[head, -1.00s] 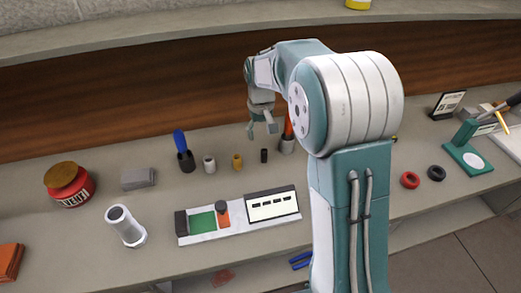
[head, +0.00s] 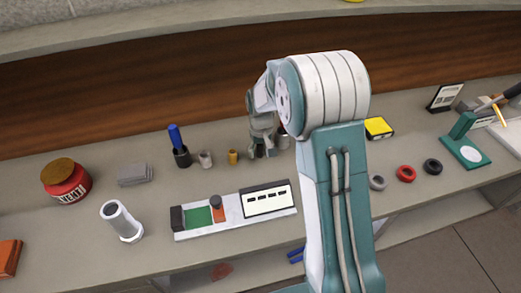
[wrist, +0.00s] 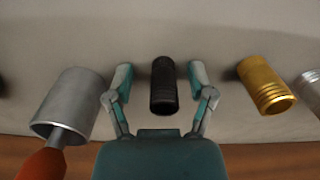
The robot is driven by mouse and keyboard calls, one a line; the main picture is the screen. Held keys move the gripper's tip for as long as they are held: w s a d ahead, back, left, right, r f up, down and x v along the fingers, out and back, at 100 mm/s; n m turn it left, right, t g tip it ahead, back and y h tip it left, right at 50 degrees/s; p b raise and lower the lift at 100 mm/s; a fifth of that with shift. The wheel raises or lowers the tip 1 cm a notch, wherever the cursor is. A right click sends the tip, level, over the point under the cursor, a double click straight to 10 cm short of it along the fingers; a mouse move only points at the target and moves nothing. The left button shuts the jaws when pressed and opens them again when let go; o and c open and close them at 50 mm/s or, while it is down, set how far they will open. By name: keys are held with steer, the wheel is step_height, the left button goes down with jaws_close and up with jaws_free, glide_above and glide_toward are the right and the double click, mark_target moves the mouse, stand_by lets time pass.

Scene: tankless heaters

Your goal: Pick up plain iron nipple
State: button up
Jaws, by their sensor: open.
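The iron nipple (wrist: 163,88) is a short dark, nearly black cylinder on the bench. In the wrist view it sits between the two fingers of my gripper (wrist: 161,80), with a small gap on each side. My gripper is open, low over the bench in the head view (head: 262,150), where it largely hides the nipple. A brass nipple (wrist: 266,84) is to the right in the wrist view and shows left of my gripper in the head view (head: 233,157).
A grey metal cup (wrist: 72,102) with an orange-handled tool stands close left in the wrist view. A pale fitting (head: 205,159) and a dark cup (head: 182,157) with a blue handle stand farther left in the head view. A tray (head: 228,222) lies in front.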

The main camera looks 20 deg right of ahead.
steer(key=shift+a, duration=0.25)
jaws_close()
